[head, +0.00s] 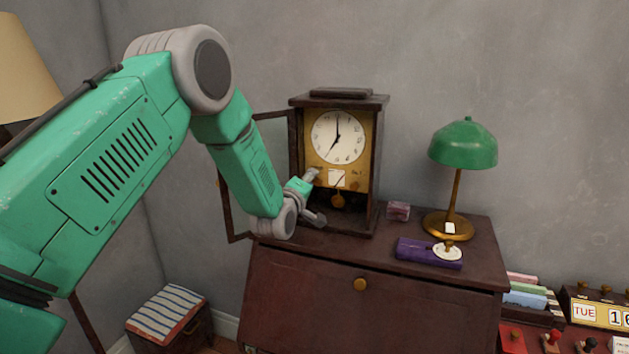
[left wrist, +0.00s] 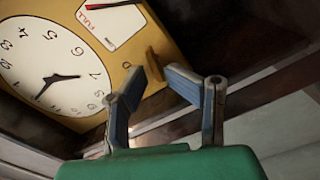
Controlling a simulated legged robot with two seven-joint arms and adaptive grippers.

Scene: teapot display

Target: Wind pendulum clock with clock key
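The pendulum clock (head: 337,138) stands on the dark cabinet with its door (head: 238,200) swung open to the left. Its dial reads about seven, and a brass pendulum bob (head: 338,201) hangs below. The left wrist view shows the dial (left wrist: 45,70) and a white gauge marked FULL (left wrist: 110,22), turned over. A small tan-gold piece (left wrist: 154,64), perhaps the clock key, stands out from the brass plate beside the gauge. My left gripper (head: 316,197) is at the clock's front with its fingers apart. In the wrist view its fingertips (left wrist: 151,72) lie either side of that piece; contact is unclear.
A green lamp (head: 464,148), a purple box (head: 428,254) with a white-and-brass piece (head: 448,250), and a small pink box (head: 398,211) are on the cabinet (head: 300,290). A striped stool (head: 167,313) is at lower left. A calendar (head: 600,312) is at right.

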